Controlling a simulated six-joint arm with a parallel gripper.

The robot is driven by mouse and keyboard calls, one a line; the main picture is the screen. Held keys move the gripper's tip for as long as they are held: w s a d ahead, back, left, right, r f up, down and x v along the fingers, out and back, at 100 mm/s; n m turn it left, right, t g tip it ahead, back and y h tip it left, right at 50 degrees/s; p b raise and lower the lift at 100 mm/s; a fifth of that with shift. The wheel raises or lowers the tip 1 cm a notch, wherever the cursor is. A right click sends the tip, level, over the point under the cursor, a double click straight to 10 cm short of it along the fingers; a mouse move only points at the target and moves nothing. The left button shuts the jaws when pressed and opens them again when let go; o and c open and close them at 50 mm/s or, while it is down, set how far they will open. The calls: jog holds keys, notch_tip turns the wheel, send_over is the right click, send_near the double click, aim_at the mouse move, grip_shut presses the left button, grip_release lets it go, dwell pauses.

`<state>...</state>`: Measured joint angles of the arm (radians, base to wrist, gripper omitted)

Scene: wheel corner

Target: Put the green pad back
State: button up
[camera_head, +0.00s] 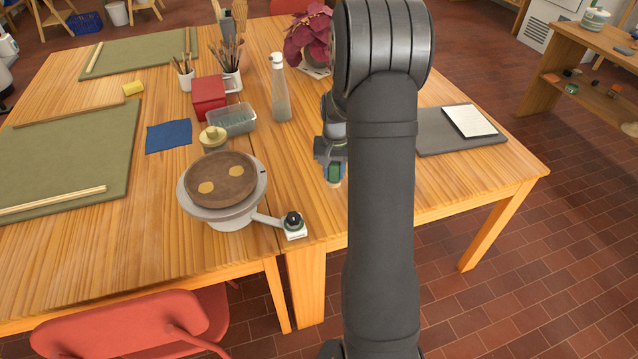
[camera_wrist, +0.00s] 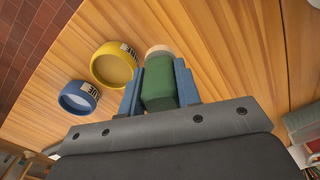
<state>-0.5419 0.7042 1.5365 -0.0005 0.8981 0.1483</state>
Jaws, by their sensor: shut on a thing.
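The green pad (camera_wrist: 158,82) is a small green block with a pale cream end. My gripper (camera_wrist: 160,88) is shut on it, with a blue finger on each side. In the head view the green pad (camera_head: 334,174) shows at my gripper (camera_head: 332,168), over the table right of the wheel. In the wrist view a yellow round holder (camera_wrist: 115,65) with a label lies just left of the pad. A blue round holder (camera_wrist: 77,98), also labelled, is further left. My arm hides that part of the table in the head view. I cannot tell whether the pad touches the table.
The wheel (camera_head: 222,210) carries a brown disc (camera_head: 220,180) with two yellowish patches. A side arm ends at a white block with a dark knob (camera_head: 293,221). A bottle (camera_head: 280,90), clear tub (camera_head: 232,120) and plant (camera_head: 308,38) stand behind. A grey board (camera_head: 460,145) lies right.

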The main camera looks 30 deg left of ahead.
jog(key=shift+s+a+f, duration=0.1)
jog(key=shift+a+f, duration=0.65)
jog(key=shift+f, duration=0.4)
jog(key=shift+w+a+f, duration=0.1)
jog(key=shift+a+f, duration=0.7)
jog(key=shift+f, duration=0.3)
jog(key=shift+s+a+f, duration=0.1)
jog(key=shift+a+f, duration=0.65)
jog(key=shift+f, duration=0.4)
jog(key=shift+f, duration=0.1)
jog(key=o, duration=1)
jog(key=shift+f, duration=0.1)
jog(key=shift+c, duration=0.2)
notch_tip(320, 180, up, 12)
jog(key=shift+r, duration=0.2)
